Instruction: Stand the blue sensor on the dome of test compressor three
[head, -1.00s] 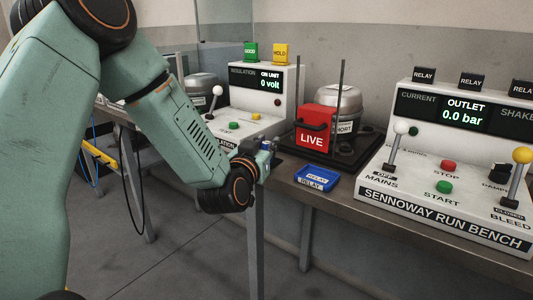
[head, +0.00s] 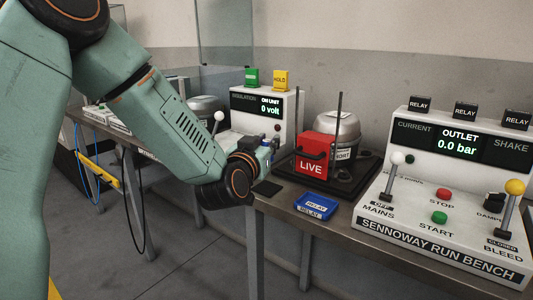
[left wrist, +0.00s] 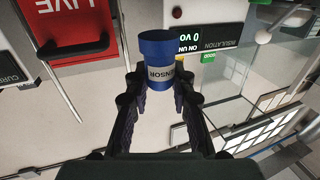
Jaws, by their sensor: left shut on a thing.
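My left gripper (head: 268,149) is shut on the blue sensor (left wrist: 160,62), an upright-looking blue cylinder with a pale label, seen between the fingers in the left wrist view. In the head view the gripper is in the air over the near bench edge, left of the red LIVE box, and the sensor is mostly hidden. A grey domed compressor (head: 337,122) stands behind that box, its label partly covered. A second grey dome (head: 205,105) shows farther left, partly behind my arm. I cannot read which is compressor three. My right gripper is out of view.
The red LIVE box (head: 312,150) with its handle stands before the compressor, between thin upright posts. The run bench console (head: 440,215) with levers fills the right.

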